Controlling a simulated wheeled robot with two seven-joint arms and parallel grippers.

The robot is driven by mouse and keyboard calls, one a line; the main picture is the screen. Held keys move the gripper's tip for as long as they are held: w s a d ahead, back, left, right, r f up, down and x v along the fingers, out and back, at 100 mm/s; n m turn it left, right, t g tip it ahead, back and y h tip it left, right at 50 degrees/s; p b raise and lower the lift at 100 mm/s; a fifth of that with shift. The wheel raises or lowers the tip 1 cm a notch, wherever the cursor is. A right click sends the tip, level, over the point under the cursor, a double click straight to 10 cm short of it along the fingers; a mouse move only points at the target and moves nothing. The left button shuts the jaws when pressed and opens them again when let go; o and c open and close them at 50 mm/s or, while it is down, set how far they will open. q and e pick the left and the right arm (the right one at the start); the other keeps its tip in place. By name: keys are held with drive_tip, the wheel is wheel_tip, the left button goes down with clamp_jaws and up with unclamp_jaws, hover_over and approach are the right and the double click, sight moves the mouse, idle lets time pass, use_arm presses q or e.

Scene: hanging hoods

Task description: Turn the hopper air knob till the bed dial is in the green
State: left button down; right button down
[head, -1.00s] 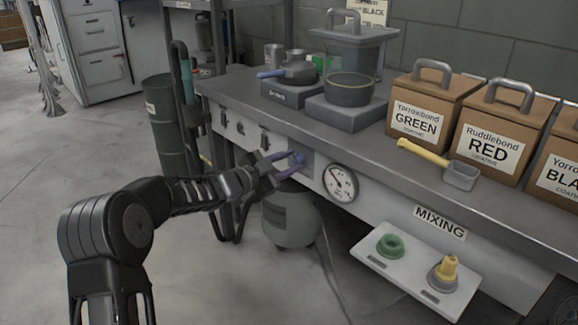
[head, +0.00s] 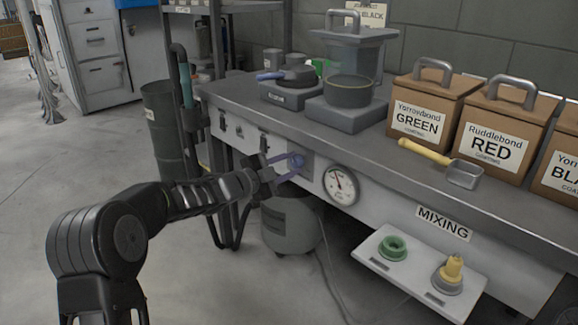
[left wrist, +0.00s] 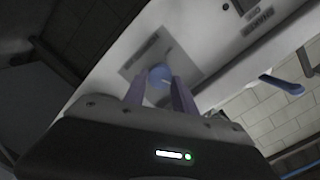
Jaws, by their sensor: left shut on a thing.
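The blue round air knob (head: 297,161) sits on a grey plate on the bench's white front panel; it also shows in the left wrist view (left wrist: 160,74). My left gripper (head: 290,163) is shut on the knob, with one purple finger on each side in the left wrist view (left wrist: 160,92). The round white bed dial (head: 341,184) is just right of the knob. Its dark needle points up and slightly left. The dial's coloured zones are too small to make out. My right gripper is not in view.
A clear-walled hopper (head: 348,53) and a round pot (head: 350,91) stand on the bench. Brown boxes (head: 422,105) and a yellow-handled scoop (head: 463,174) are to the right. A low shelf (head: 412,268) with green and yellow parts juts out below. A grey tank (head: 290,225) stands under the bench.

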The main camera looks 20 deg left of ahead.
use_arm(q)
drive_tip(key=shift+f, duration=0.1)
drive_tip(key=c, duration=1)
unclamp_jaws()
drive_tip(key=shift+s, duration=0.15)
drive_tip(key=p+v, duration=0.2)
drive_tip(key=v, duration=0.5)
drive_tip(key=shift+s+a, duration=0.2)
drive_tip(key=shift+s, duration=0.05)
